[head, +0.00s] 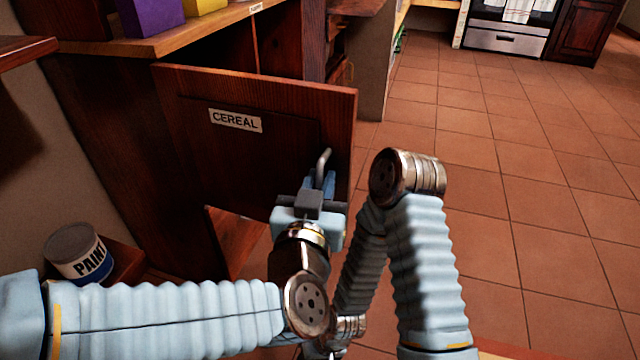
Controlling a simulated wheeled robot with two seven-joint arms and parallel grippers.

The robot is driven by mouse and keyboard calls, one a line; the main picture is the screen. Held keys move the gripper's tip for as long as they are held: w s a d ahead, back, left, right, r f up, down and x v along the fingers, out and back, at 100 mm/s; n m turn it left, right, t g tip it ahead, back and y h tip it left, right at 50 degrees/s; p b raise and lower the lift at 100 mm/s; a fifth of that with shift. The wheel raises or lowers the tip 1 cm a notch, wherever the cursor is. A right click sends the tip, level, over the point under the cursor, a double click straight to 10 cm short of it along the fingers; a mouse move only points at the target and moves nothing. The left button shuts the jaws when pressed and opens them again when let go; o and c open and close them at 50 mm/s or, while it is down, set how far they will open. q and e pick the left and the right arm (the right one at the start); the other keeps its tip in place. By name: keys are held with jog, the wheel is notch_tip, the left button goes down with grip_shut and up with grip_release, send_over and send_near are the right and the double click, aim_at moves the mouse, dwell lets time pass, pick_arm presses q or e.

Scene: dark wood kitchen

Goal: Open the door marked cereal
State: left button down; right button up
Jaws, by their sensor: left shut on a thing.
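The dark wood door (270,110) carries a white label reading CEREAL (236,120). It stands partly open, swung out from the cabinet, with a gap showing behind its top edge. Its metal handle (322,163) is near the right edge of the door. My left gripper (318,190) is at the handle and shut on it; the fingertips are partly hidden by the gripper body. My right arm comes up from the bottom and bends in the middle of the view; its gripper cannot be made out.
A paint can (77,254) stands at the lower left, beside the cabinet. A purple box (150,16) and a yellow box (205,5) sit on the shelf (190,36) above the door. An oven (508,30) is far off. The tiled floor (540,180) at right is clear.

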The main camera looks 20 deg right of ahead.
pick_arm(q)
jog(key=shift+s+a, duration=0.3)
jog(key=shift+s, duration=0.05)
pick_arm(e)
jog(key=shift+s+a, duration=0.3)
pick_arm(q)
jog(key=c, duration=1.3)
grip_release()
jog(key=b+v, duration=0.1)
jog(key=v, duration=1.2)
jog(key=shift+s+a+f, duration=0.1)
jog(key=shift+s+a, duration=0.1)
jog(key=shift+s, duration=0.1)
pick_arm(e)
jog(key=shift+f, duration=0.75)
